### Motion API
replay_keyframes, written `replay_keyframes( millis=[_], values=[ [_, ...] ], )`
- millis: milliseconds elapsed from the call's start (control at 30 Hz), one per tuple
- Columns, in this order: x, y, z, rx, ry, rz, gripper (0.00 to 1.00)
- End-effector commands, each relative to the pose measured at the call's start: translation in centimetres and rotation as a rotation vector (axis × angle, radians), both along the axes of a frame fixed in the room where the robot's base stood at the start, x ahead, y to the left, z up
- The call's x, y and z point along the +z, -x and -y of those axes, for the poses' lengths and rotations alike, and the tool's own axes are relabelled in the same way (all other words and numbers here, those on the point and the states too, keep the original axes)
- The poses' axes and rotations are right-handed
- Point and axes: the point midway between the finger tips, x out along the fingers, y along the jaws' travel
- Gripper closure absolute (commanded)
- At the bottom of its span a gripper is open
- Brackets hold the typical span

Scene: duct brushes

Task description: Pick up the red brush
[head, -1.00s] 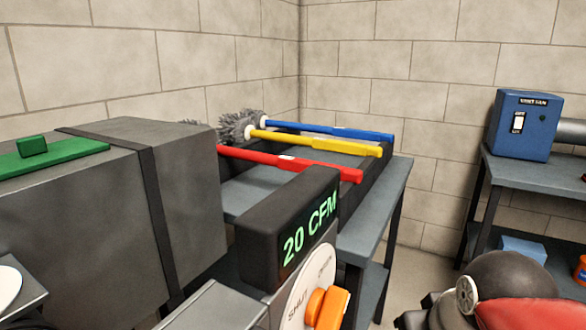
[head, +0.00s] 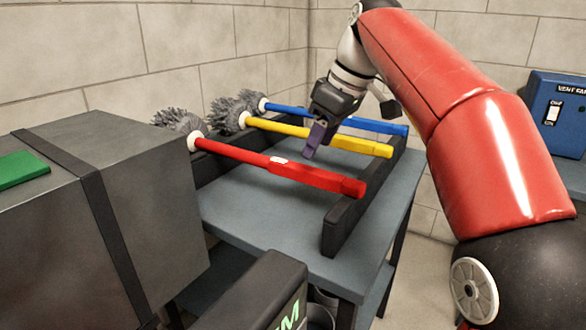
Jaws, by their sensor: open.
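The red brush (head: 315,178) lies nearest of three brushes across a dark rack on the grey table. Its grey bristle head (head: 178,121) is at the left and its thick red grip end is at the right. My gripper (head: 315,139) is open above the rack, its purple finger pointing down just behind the red handle, in front of the yellow brush (head: 352,143). It hides part of the yellow and blue handles. I cannot tell whether it touches any handle.
The blue brush (head: 385,124) lies farthest back. The rack's front-right rail (head: 350,215) supports the handles. A large grey duct box (head: 90,200) stands at left, and a dark display box (head: 260,295) is in front. A blue vent fan box (head: 556,115) is at right.

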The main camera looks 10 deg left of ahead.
Motion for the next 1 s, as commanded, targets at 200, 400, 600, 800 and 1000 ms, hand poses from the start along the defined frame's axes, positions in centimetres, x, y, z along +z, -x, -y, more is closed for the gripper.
replay_keyframes(
  millis=[200, 400, 600, 800, 1000],
  values=[
    [-2.4, -0.3, -1.0, 0.004, 0.0, -0.001, 0.49],
    [-5.1, -0.8, -1.9, 0.002, 0.0, -0.002, 0.49],
    [-6.8, -1.1, -2.6, 0.001, 0.0, 0.0, 0.49],
    [-6.9, -1.1, -2.6, 0.0, 0.0, 0.001, 0.49],
    [-6.8, -1.1, -2.6, 0.0, 0.0, 0.001, 0.71]
  ],
)
